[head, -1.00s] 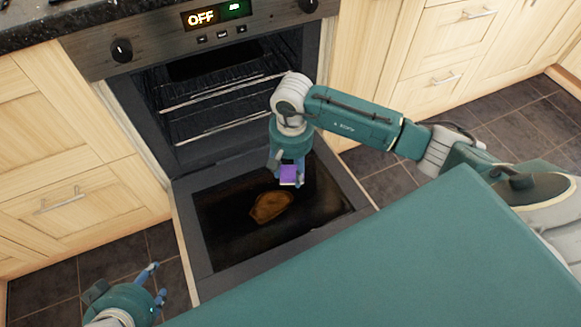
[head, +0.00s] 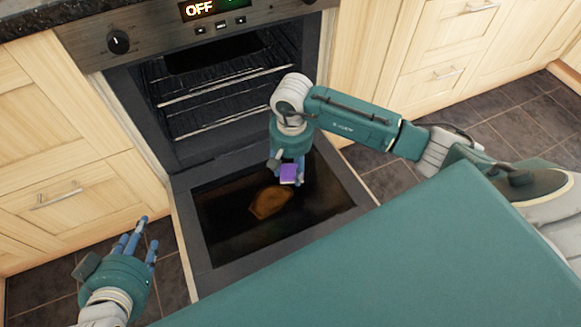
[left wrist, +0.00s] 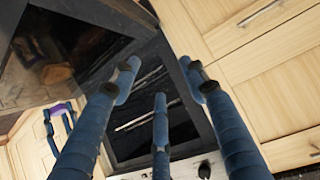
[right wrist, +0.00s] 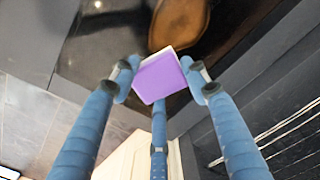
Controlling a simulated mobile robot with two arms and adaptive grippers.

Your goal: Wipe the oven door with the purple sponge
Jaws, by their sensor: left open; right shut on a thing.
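The oven door (head: 340,197) is folded down open, its dark glass facing up, with a brown stain (head: 268,202) near the middle of the glass. My right gripper (head: 287,170) is shut on the purple sponge (head: 289,174) above the glass, just right of the stain in the head view. In the right wrist view the purple sponge (right wrist: 160,77) sits between the fingertips, and the brown stain (right wrist: 180,22) lies beyond it. I cannot tell whether the sponge touches the glass. My left gripper (head: 133,236) is open and empty, left of the door, in front of the drawers.
The open oven cavity (head: 215,95) with wire racks lies behind the door, under a control panel (head: 160,38) reading OFF. Wooden drawers (head: 70,200) stand at left and more cabinets (head: 450,50) at right. Dark floor tiles show on both sides.

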